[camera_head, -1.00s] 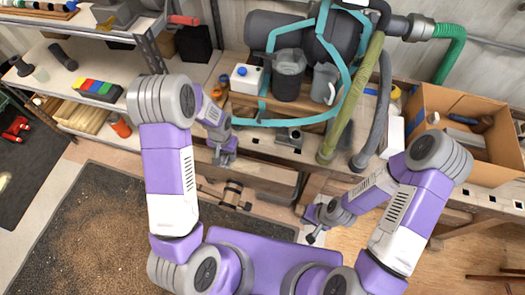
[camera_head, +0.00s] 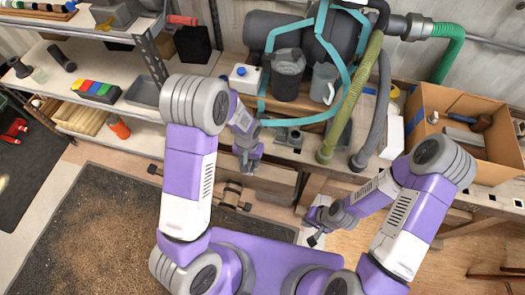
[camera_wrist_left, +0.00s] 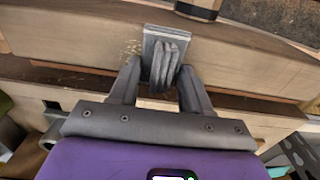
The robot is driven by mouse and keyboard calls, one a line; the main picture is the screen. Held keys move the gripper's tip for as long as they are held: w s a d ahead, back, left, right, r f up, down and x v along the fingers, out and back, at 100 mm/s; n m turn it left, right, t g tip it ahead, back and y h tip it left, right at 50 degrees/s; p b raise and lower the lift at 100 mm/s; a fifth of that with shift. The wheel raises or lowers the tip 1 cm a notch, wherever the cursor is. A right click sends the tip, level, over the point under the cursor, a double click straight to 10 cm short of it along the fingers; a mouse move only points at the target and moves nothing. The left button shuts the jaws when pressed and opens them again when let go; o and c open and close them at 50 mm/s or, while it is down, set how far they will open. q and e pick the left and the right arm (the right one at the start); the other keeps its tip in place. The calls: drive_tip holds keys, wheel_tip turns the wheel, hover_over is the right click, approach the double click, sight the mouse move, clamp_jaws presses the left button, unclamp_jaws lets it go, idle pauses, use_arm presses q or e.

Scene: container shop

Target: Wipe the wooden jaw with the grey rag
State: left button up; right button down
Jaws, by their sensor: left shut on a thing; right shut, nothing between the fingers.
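The wooden jaw (camera_head: 277,181) is a pale wooden board along the front of the workbench. It crosses the upper part of the left wrist view (camera_wrist_left: 75,35), with pale specks beside the rag. My left gripper (camera_head: 248,170) is over the jaw and is shut on the folded grey rag (camera_wrist_left: 164,62). The rag lies against the jaw in the left wrist view; whether it presses on it I cannot tell. The rag is too small to make out in the head view. My right gripper (camera_head: 315,232) is shut and empty, in front of the bench on the right.
A vise handle (camera_head: 232,193) sticks out in front of the jaw. Behind it stand a dark jug (camera_head: 287,75), a grey pitcher (camera_head: 324,83), a white container (camera_head: 245,78) and hoses. A cardboard box (camera_head: 440,103) stands right. A dusty mat (camera_head: 90,235) covers the floor.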

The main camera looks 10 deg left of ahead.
sight(260, 167)
use_arm(q)
drive_tip(key=shift+s+d, duration=0.1)
drive_tip(key=shift+d, duration=1.9)
drive_tip(key=r, duration=0.1)
drive_tip(key=r+p, duration=0.1)
drive_tip(key=r, duration=0.1)
drive_tip(key=shift+d+r, duration=0.1)
drive_tip(key=shift+d, duration=0.25)
drive_tip(key=shift+r+p, duration=0.65)
drive_tip(key=shift+p, duration=0.15)
drive_tip(key=shift+r+p, duration=1.45)
drive_tip(key=shift+r, duration=0.5)
drive_tip(key=shift+a, duration=0.1)
